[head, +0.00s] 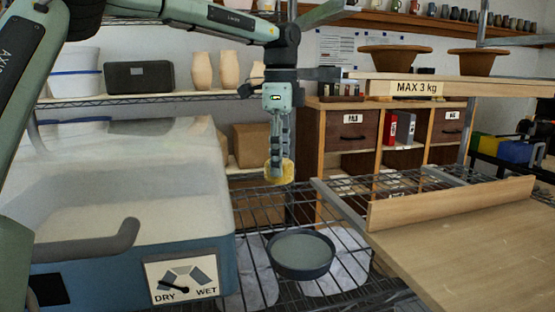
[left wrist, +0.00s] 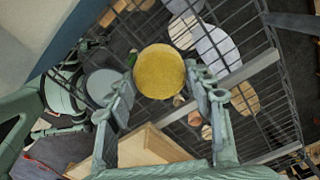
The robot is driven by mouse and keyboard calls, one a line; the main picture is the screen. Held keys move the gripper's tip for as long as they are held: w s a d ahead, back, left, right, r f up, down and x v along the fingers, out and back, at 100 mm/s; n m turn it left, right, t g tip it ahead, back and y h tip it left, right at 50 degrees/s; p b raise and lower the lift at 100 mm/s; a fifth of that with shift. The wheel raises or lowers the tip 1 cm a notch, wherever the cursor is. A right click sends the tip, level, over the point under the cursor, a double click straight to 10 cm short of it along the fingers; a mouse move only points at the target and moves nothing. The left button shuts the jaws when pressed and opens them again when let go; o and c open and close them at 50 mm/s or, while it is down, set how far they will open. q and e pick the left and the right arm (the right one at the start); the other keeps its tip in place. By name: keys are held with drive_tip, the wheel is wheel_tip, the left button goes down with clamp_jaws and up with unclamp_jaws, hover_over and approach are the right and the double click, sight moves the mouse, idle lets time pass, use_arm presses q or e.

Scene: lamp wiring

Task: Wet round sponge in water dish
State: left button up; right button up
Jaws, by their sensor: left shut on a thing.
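The round yellow sponge (head: 288,172) is held at the fingertips of my left gripper (head: 279,160), which points down. In the left wrist view the sponge (left wrist: 159,71) shows as a full disc between the two fingers (left wrist: 160,92). The water dish (head: 301,254) is a dark round dish with greyish water, standing on the wire rack in the head view. The sponge hangs above the dish, a little to its left in the picture, clearly apart from it. My right gripper is not in view.
A large blue-grey bin (head: 135,255) with a DRY/WET dial (head: 183,280) stands left of the dish. A wooden board with a raised edge (head: 450,203) lies to the right. A shelf marked MAX 3 kg (head: 415,88) is at upper right. The wire rack (head: 262,215) around the dish is mostly clear.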

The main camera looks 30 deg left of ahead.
sight(293, 172)
use_arm(q)
drive_tip(key=s+d+b, duration=0.3)
drive_tip(key=s+d, duration=0.6)
drive_tip(key=d, duration=0.2)
drive_tip(key=shift+s+b, duration=0.2)
drive_tip(key=shift+b, duration=0.1)
idle(0.7)
